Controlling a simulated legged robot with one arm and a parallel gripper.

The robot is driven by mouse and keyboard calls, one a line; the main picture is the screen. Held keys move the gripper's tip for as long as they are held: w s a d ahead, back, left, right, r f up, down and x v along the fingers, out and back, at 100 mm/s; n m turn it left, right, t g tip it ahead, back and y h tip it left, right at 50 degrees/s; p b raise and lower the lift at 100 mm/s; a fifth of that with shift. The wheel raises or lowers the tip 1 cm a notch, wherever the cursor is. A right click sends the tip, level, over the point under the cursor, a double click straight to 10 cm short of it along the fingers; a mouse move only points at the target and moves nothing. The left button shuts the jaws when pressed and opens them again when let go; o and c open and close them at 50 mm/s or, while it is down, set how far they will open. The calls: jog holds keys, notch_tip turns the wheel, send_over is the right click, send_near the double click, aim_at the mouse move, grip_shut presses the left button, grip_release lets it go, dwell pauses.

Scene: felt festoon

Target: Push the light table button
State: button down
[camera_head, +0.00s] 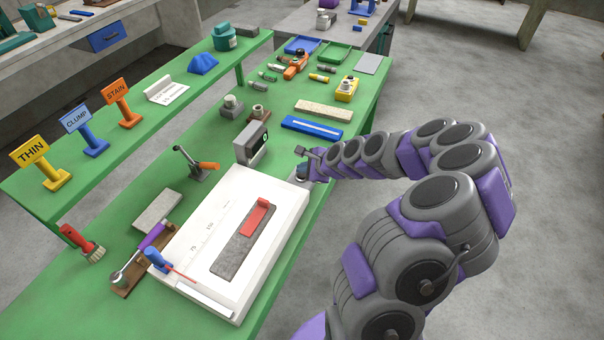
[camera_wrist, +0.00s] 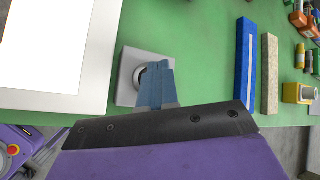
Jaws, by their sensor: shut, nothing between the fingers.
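The white light table (camera_head: 202,225) lies on the green bench, with a grey strip and a red block on it. Its button box (camera_head: 301,172), a small grey square base, sits beside the table's far right corner, partly hidden by my gripper (camera_head: 306,153). In the wrist view the box (camera_wrist: 125,90) shows a round silver button (camera_wrist: 139,75) beside the light table's frame (camera_wrist: 102,60). My shut, empty gripper (camera_wrist: 154,72) overlaps the right part of the button and box. Whether the fingertips touch the button I cannot tell.
A small dark display box (camera_head: 251,144) stands left of my gripper. A blue bar (camera_head: 311,129) and a tan bar (camera_head: 323,111) lie beyond it. The bench's right edge runs under my arm. Several tools lie left of the light table.

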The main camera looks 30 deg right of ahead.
aim_at(303, 176)
jog(key=shift+f, duration=0.5)
dwell(0.5)
jog(key=shift+r, duration=0.1)
jog(key=shift+r+p, duration=0.75)
jog(key=shift+r, duration=0.1)
notch_tip(303, 176, up, 5)
jog(key=p, duration=0.4)
jog(key=shift+a, duration=0.1)
dwell(0.5)
